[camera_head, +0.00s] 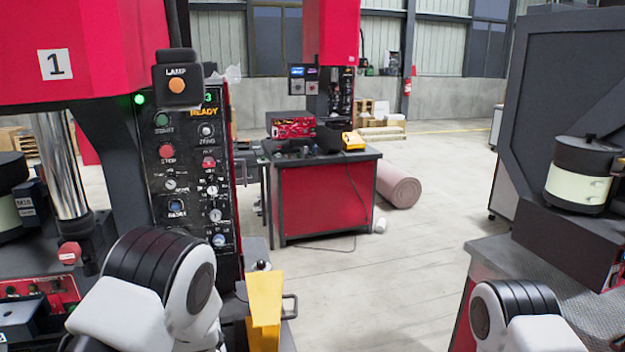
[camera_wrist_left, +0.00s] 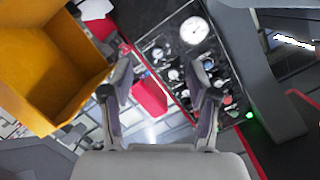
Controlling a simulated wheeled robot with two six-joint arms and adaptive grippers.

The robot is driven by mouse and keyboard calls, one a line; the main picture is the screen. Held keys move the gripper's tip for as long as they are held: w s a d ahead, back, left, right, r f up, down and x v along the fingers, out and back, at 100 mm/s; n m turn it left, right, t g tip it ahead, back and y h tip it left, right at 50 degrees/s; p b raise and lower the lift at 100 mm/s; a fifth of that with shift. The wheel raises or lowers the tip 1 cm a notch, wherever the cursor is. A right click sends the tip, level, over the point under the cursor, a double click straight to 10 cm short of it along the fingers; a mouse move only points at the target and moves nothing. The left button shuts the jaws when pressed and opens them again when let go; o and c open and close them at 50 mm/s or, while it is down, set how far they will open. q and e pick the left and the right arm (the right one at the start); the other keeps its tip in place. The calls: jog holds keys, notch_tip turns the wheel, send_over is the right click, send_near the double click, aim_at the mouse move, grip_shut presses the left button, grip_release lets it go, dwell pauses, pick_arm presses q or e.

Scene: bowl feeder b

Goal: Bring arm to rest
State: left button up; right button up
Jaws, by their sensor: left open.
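My left gripper (camera_wrist_left: 165,97) shows in the left wrist view with its two grey fingers spread apart. No object is held between them. Behind the fingers are the dark control panel (camera_wrist_left: 180,52) with its knobs and a small red block-like shape (camera_wrist_left: 150,94). In the head view, my white left arm with its black ribbed joint rises at the lower left, in front of the red machine marked 1 (camera_head: 100,25); its gripper is not visible there. Part of my right arm shows at the lower right; its gripper is out of view.
A yellow bin (camera_wrist_left: 50,65) lies close to the left finger in the wrist view; a yellow part (camera_head: 264,302) stands beside my left arm in the head view. A dark machine (camera_head: 560,90) with a round feeder (camera_head: 580,175) stands right. The floor between is clear.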

pick_arm(q)
jog(key=s+a+f+g, duration=0.1)
jog(key=s+f, duration=0.2)
jog(key=f, duration=0.1)
jog(key=s+a+f+g, duration=0.1)
jog(key=s+f, duration=0.2)
jog(key=s+a+f+g, duration=0.1)
jog(key=s+f, duration=0.2)
jog(key=f, duration=0.1)
jog(key=shift+f+g+h+b, duration=0.3)
jog(key=shift+h+b, duration=0.05)
jog(key=shift+h, duration=0.05)
jog(key=s+a+f+g+h, duration=0.15)
jog(key=s+f+g, duration=0.25)
jog(key=s+f, duration=0.6)
jog(key=s+d+n+g+h, duration=0.1)
jog(key=s+d+n+g, duration=0.1)
jog(key=s, duration=0.9)
jog(key=s+d+f+n+g+h, duration=0.1)
jog(key=s+g, duration=0.4)
jog(key=s, duration=0.6)
jog(key=shift+d+f+n+h+b, duration=0.25)
jog(key=shift+d+n+h+b, duration=0.15)
jog(key=shift+d+h, duration=0.3)
